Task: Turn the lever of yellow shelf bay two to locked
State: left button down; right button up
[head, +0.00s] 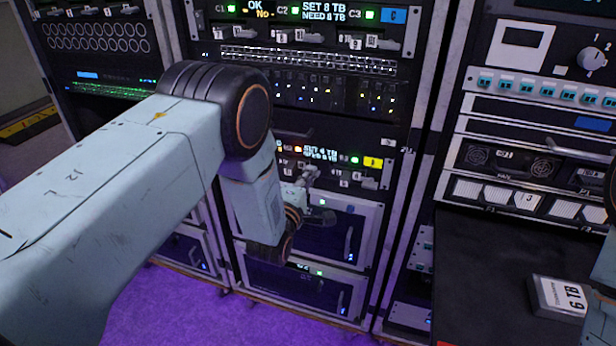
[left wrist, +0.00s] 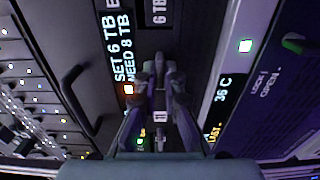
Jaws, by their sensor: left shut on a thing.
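The yellow shelf is the lower row marked by a yellow tag (head: 373,162) in the head view. Its display (head: 320,153) reads SET 6 TB, NEED 8 TB. My left gripper (head: 312,178) is at the middle of this row, in front of bay two. In the left wrist view its two fingers (left wrist: 160,82) are shut on the small lever between them, which they mostly hide. The lever's angle cannot be told. My right gripper is out of view.
A blue-tagged shelf (head: 392,16) is higher on the rack. Drawers with handles (head: 348,243) lie below the yellow shelf. At right, a dark worktop holds a box labelled 6 TB (head: 560,296). A panel with LOCK and OPEN marks (left wrist: 268,85) is close right of the fingers.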

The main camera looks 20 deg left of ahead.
pick_arm(q)
jog(key=shift+r, duration=0.1)
jog(key=c, duration=1.5)
grip_release()
jog(key=shift+w, duration=0.1)
jog(key=shift+o, duration=0.2)
jog(key=s, duration=1.2)
jog(key=shift+a, duration=0.2)
